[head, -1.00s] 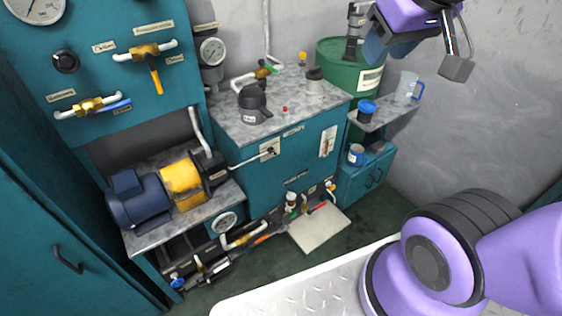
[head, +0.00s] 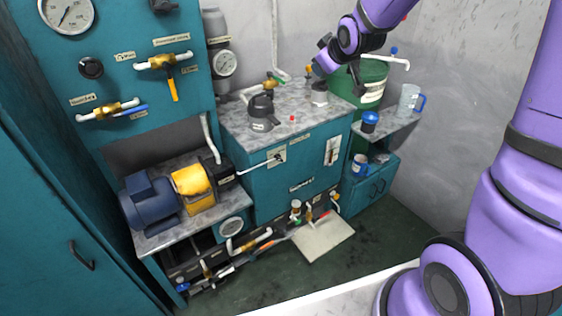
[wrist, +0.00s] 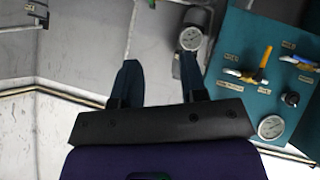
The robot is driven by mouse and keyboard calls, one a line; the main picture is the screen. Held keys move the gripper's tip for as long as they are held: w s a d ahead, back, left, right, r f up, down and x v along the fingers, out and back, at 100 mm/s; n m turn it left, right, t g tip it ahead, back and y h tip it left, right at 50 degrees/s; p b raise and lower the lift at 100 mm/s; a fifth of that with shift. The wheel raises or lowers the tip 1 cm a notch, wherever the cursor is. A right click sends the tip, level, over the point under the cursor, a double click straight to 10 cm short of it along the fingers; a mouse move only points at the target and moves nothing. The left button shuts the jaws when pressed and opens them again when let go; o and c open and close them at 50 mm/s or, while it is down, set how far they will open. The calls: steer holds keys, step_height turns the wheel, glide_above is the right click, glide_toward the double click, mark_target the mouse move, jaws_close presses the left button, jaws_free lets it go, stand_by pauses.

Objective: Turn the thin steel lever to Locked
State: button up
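Lettering on the plate is too small to read. My gripper (head: 338,76) is above the right back part of the cabinet's top, well up and to the right of the lever. In the wrist view, the two dark fingers (wrist: 158,68) stand apart with nothing between them. The lever does not show in the wrist view.
A dark kettle (head: 262,112) and a small red button (head: 292,119) are on the cabinet top. The motor (head: 192,187) sits left of the lever. A green drum (head: 372,75) and a shelf with a blue-lidded jar (head: 370,121) stand right.

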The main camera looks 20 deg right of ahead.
steer(key=w+a+f+n+t+y, duration=0.1)
steer(key=w+f+n+t, duration=0.15)
steer(key=w+f, duration=0.75)
steer(key=n+t+y, duration=0.4)
steer(key=t, duration=0.1)
glide_toward(281, 160)
steer(key=shift+g, duration=0.25)
steer(key=x, duration=1)
steer(key=shift+r, duration=0.1)
steer(key=c, duration=0.6)
